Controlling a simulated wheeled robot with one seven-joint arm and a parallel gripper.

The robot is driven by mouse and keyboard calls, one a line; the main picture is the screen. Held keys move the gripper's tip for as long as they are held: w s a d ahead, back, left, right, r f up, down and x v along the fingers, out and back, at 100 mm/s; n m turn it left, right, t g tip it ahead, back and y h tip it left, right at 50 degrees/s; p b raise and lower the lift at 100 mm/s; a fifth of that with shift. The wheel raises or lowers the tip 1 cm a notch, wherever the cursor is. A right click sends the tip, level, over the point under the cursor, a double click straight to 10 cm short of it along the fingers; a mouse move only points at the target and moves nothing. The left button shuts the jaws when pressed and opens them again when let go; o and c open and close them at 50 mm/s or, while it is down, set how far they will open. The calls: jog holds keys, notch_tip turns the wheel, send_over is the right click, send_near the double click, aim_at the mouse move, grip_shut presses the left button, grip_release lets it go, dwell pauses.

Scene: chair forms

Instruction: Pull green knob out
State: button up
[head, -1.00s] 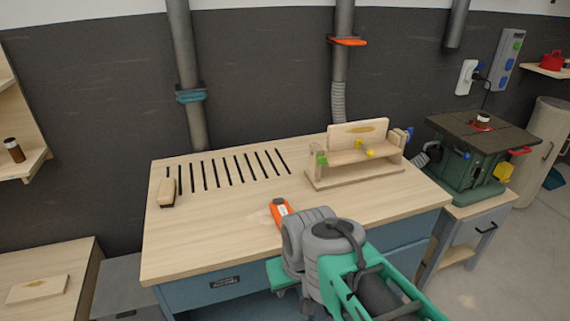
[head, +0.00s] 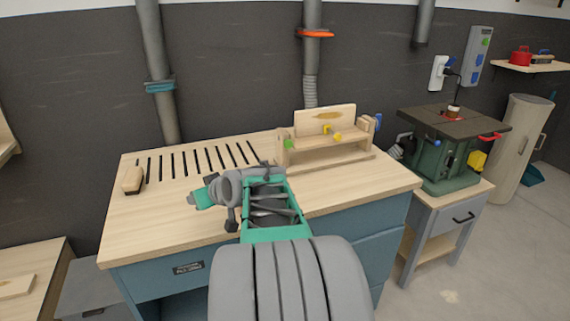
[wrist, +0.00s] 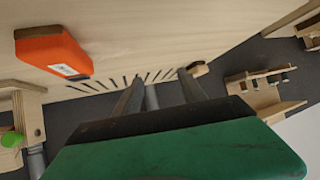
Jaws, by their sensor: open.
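The green knob (head: 288,143) is on the left end of a wooden fixture (head: 325,160) at the back right of the workbench. In the wrist view the green knob (wrist: 11,139) shows at the left edge, on the pale wood of the fixture. My gripper (wrist: 160,90) is open, with its two dark fingers apart and nothing between them. The knob lies off to the side of the fingers, not between them. In the head view, my arm's end is over the bench, left of the fixture and apart from it.
An orange box (wrist: 50,52) lies on the bench near my gripper; my arm hides it in the head view. Yellow knobs (head: 337,137) sit on the fixture. A wooden block (head: 133,180) lies at the bench's left. A green machine (head: 440,155) stands right.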

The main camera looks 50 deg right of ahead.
aim_at(289, 144)
jog(key=d, duration=0.4)
jog(key=s+d+m+t+h+b, duration=0.1)
jog(key=d, duration=0.3)
jog(key=d+f+t+h+b, duration=0.1)
jog(key=d, duration=0.2)
jog(key=shift+s+d, duration=0.3)
jog(key=shift+d, duration=0.1)
jog(key=s+d, duration=0.1)
jog(key=d, duration=0.1)
jog(key=s+d+r+m+h+b, duration=0.1)
jog(key=d, duration=0.2)
jog(key=s+d+t+h, duration=0.1)
jog(key=d, duration=0.1)
jog(key=shift+d+r, duration=0.2)
jog(key=s+d+r+m+t+h+b, duration=0.1)
jog(key=s+d+r+m+h, duration=0.15)
jog(key=s+d, duration=0.55)
jog(key=shift+n+h, duration=0.25)
jog(key=shift+h, duration=0.2)
jog(key=x, duration=0.8)
jog(key=shift+w+r, duration=0.35)
jog(key=shift+w, duration=0.05)
jog(key=shift+w+d, duration=0.1)
jog(key=shift+w, duration=0.1)
jog(key=shift+c, duration=0.2)
grip_shut()
